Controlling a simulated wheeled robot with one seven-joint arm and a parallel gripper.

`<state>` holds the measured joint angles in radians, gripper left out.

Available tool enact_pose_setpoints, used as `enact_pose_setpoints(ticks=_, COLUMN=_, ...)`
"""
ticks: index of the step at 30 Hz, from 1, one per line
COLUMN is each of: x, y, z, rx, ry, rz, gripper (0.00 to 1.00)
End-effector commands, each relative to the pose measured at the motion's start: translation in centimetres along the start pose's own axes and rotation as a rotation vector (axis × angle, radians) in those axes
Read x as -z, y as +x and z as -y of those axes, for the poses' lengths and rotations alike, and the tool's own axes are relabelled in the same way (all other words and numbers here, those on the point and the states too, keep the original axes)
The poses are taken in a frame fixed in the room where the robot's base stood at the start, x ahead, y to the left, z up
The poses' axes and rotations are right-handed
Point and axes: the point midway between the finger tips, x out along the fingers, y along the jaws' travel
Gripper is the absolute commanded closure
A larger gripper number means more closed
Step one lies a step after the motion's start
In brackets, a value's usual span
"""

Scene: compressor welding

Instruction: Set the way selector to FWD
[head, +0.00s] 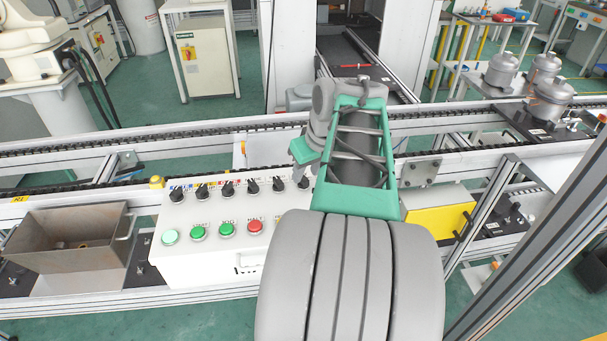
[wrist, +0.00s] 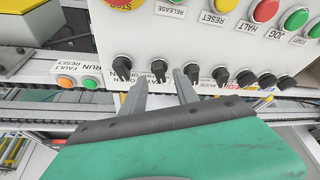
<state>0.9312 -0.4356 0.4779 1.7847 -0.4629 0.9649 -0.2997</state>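A row of black selector knobs runs along the white control panel (head: 215,245). In the wrist view, one knob (wrist: 159,70) sits just beyond and between my two fingertips, and another knob (wrist: 122,68) is left of the left finger. The small labels by the knobs are partly covered or too small to read, so I cannot tell for certain which one is the way selector or its setting. My gripper (wrist: 160,79) is open, its grey fingers apart with nothing visibly held. In the head view my arm hides the panel's right end, and the fingertips do not show clearly.
Green, red and white push buttons (head: 227,229) line the panel below the knobs. A small box (wrist: 78,75) with orange and green buttons is at the left in the wrist view. An open metal bin (head: 70,238) stands left of the panel; conveyor rails (head: 70,150) run behind.

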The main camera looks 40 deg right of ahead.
Motion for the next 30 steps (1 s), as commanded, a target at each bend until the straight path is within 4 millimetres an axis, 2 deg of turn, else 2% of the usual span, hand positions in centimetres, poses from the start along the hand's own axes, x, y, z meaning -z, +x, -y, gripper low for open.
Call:
enact_pose_setpoints(ticks=4, x=0.0, y=1.9, z=0.0, rx=0.0, ry=0.001, rz=0.0, gripper=0.64)
enact_pose_setpoints(ticks=13, x=0.0, y=2.3, z=-0.1, rx=-0.002, ry=0.003, rz=-0.001, gripper=0.64)
enact_pose_setpoints(ticks=26, x=0.0, y=2.3, z=-0.1, rx=-0.002, ry=0.004, rz=-0.001, gripper=1.0)
enact_pose_setpoints(ticks=30, x=0.0, y=2.3, z=-0.1, rx=-0.002, ry=0.004, rz=-0.001, gripper=1.0)
